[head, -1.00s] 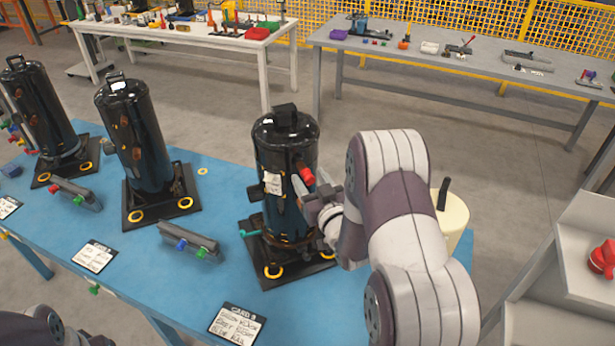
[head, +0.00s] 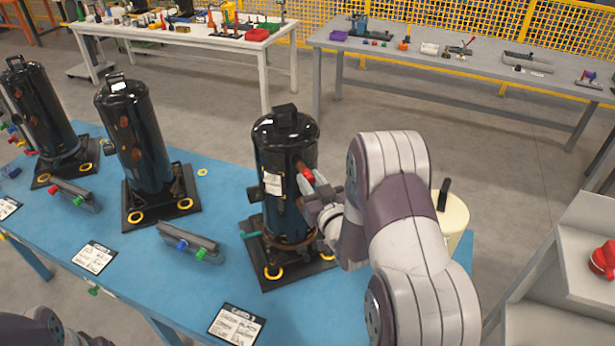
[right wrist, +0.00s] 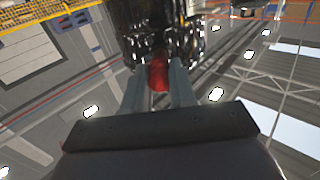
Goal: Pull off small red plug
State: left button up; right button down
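The small red plug (head: 307,175) sits on the right side of the black compressor (head: 285,150), at about mid-height. My right gripper (head: 311,184) is at the plug, with one finger on either side of it. In the right wrist view the red plug (right wrist: 158,76) shows between the two fingertips (right wrist: 158,82), against the dark compressor body. The plug looks about as wide as the gap; I cannot tell whether the fingers press on it. Only part of my left arm shows at the bottom left, and its gripper is out of view.
Two more black compressors (head: 132,140) stand to the left on the blue table (head: 185,285). Small fixtures with coloured plugs (head: 188,243) and printed cards (head: 236,324) lie in front. A cream container (head: 452,220) stands behind my right arm.

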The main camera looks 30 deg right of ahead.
jog(key=shift+s, duration=0.1)
jog(key=shift+s+a, duration=0.15)
jog(key=shift+s, duration=1.3)
jog(key=shift+s+a, duration=0.1)
jog(key=shift+s, duration=1.35)
